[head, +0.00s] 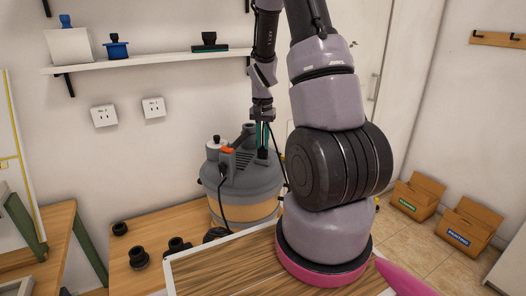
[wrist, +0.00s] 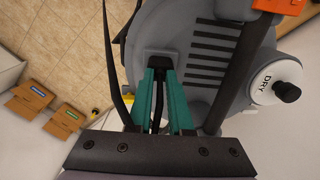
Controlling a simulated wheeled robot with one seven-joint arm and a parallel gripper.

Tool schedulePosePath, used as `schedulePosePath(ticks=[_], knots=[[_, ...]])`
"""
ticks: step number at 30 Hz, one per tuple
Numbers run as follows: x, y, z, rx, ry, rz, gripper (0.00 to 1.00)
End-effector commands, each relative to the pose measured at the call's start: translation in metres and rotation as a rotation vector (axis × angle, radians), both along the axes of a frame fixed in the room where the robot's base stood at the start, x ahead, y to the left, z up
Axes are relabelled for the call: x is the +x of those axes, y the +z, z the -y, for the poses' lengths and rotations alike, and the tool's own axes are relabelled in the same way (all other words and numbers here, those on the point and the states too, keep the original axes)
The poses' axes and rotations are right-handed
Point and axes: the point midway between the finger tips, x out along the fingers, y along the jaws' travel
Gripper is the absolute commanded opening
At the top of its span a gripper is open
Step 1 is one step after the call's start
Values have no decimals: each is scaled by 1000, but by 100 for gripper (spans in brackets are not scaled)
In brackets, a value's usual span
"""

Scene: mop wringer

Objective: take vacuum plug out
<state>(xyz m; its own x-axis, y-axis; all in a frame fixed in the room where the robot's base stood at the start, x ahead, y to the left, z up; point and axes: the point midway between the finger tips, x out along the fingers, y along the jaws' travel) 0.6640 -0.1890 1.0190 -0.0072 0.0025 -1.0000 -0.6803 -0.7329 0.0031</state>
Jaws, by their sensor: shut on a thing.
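The vacuum (head: 232,185) is a grey drum with a tan band and an orange switch (head: 227,150), standing on the wooden bench. My gripper (head: 262,150) points down at the right part of its lid. In the wrist view, its teal fingers (wrist: 161,75) are shut on the black plug (wrist: 158,84), a narrow dark piece between them. The plug's lower end meets a dark recess in the lid; whether it is still seated there I cannot tell. A black cord (head: 223,198) hangs down the vacuum's front from a black connector (head: 223,170).
Black nozzle fittings (head: 138,256) lie on the bench (head: 200,215). Two wall sockets (head: 104,115) sit below a shelf (head: 140,60) holding tools. Cardboard boxes (head: 417,195) are on the floor at right.

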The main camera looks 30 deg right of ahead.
Motion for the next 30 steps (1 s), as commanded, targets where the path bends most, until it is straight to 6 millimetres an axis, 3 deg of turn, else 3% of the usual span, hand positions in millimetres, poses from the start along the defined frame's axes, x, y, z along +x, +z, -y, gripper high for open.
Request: schedulePosePath(ticks=[1, 2, 3, 4, 13, 17, 30], knots=[[1, 1, -1, 1, 1, 2, 0], [1, 1, -1, 0, 1, 3, 30], [1, 1, 0, 0, 0, 4, 45], [1, 2, 0, 0, 0, 4, 53], [2, 3, 2, -2, -2, 6, 53], [3, 12, 2, -3, -2, 11, 53], [3, 94, 1, -2, -1, 10, 53]])
